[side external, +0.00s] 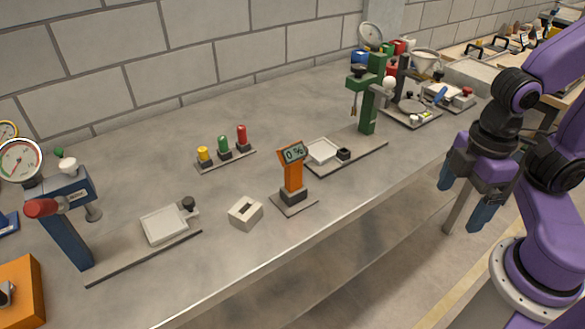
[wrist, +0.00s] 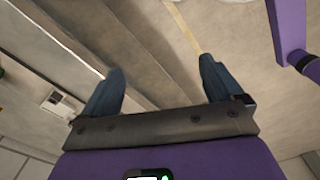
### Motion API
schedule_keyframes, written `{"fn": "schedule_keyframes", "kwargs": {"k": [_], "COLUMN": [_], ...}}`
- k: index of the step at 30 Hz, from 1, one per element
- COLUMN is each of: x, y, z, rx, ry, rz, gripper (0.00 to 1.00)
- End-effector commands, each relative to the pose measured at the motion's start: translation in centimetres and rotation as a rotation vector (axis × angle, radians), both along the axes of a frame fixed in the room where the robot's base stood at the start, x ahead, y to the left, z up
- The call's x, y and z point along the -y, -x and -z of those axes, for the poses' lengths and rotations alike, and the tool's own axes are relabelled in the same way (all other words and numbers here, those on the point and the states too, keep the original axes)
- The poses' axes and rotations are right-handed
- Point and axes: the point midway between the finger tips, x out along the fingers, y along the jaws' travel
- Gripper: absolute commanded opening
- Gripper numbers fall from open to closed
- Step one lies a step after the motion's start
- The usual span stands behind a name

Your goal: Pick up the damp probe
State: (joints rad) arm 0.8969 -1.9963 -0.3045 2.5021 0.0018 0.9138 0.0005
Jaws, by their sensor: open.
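The damp probe (side external: 292,172) looks to be the orange upright device with a small display reading "0 %". It stands upright in a dark holder on a grey base plate (side external: 300,205), near the front edge of the bench. My gripper (side external: 461,207) is open and empty, off the bench's front edge to the right, well apart from the probe. In the wrist view my two blue fingers (wrist: 160,75) are spread with only floor and bench edge between them. I cannot make out the probe in the wrist view.
A white slotted block (side external: 246,212) sits left of the probe. A green stand (side external: 370,105) with a white plate rises behind right. Yellow, green and red pieces (side external: 224,148) stand behind. A blue press-like stand (side external: 68,220) is at left. Bare bench lies between them.

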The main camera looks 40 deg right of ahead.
Motion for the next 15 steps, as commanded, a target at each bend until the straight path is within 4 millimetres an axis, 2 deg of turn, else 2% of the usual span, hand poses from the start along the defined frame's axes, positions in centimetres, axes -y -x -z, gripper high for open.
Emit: {"fn": "schedule_keyframes", "kwargs": {"k": [15], "x": [-0.29], "y": [-0.35], "z": [-0.17], "rx": [0.000], "ry": [0.000], "rz": [0.012], "gripper": [0.94]}}
